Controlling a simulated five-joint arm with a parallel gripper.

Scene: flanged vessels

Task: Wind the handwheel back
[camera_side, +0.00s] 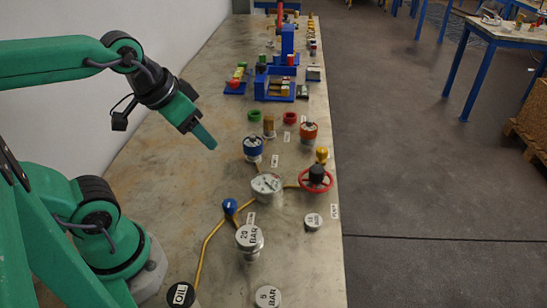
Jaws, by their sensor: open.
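The red handwheel (316,181) sits near the right edge of the bench, with a black part at its centre. My gripper (206,138) is open and empty above the left part of the bench, pointing down and to the right. It is well apart from the handwheel, up and to its left. A round pressure gauge (267,185) stands just left of the handwheel, with a yellow pipe (291,186) between them.
A blue-topped vessel (253,148) and an orange-topped vessel (309,132) stand behind the gauge. In front are a "20 BAR" vessel (249,238), a "10 BAR" lid (313,221) and a blue knob (229,206). Blue trays (272,92) stand farther back. The bench (170,150) is clear at left.

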